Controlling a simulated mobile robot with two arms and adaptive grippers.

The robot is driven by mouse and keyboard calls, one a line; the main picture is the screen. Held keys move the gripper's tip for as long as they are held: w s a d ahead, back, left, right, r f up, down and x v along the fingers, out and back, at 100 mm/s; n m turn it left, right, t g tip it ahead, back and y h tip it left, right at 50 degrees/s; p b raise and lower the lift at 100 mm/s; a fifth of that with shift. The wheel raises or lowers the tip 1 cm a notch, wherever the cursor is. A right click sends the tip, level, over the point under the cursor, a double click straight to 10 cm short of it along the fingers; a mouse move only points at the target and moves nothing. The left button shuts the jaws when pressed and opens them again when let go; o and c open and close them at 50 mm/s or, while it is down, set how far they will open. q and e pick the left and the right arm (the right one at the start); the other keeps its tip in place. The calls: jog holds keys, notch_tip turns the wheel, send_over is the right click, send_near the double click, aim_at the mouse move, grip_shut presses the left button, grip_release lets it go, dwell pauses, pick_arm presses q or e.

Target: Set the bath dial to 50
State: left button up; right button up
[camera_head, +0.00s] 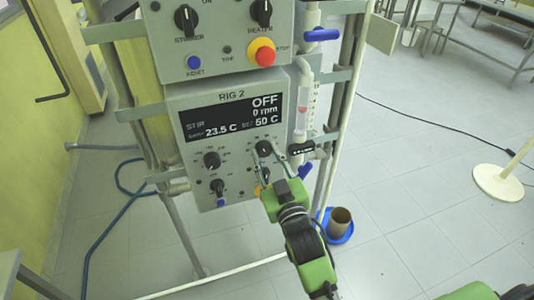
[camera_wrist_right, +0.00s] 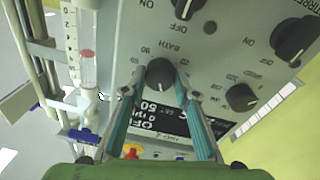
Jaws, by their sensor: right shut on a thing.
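The bath dial (camera_head: 264,148) is a black knob on the RIG 2 panel, below the right end of the display. In the right wrist view the dial (camera_wrist_right: 160,73) sits between my two fingertips, with the word BATH printed beside it. My right gripper (camera_head: 262,168) is shut on this dial, with one finger on each side. The display (camera_head: 232,117) reads OFF, 0 rpm, 23.5 C and 50 C. My left gripper is not in view.
Other black knobs (camera_head: 212,159) sit left of the dial. A red stop button (camera_head: 262,52) is on the upper panel. Blue-handled valves (camera_head: 321,35) and glass tubing run along the right side. A brown cup (camera_head: 339,221) stands on the blue base below.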

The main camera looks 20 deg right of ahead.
jog(key=shift+f+m, duration=0.1)
jog(key=shift+m, duration=0.4)
jog(key=o, duration=1.1)
jog(key=shift+s, duration=0.1)
jog(key=s, duration=1.1)
jog(key=shift+s+f, duration=0.4)
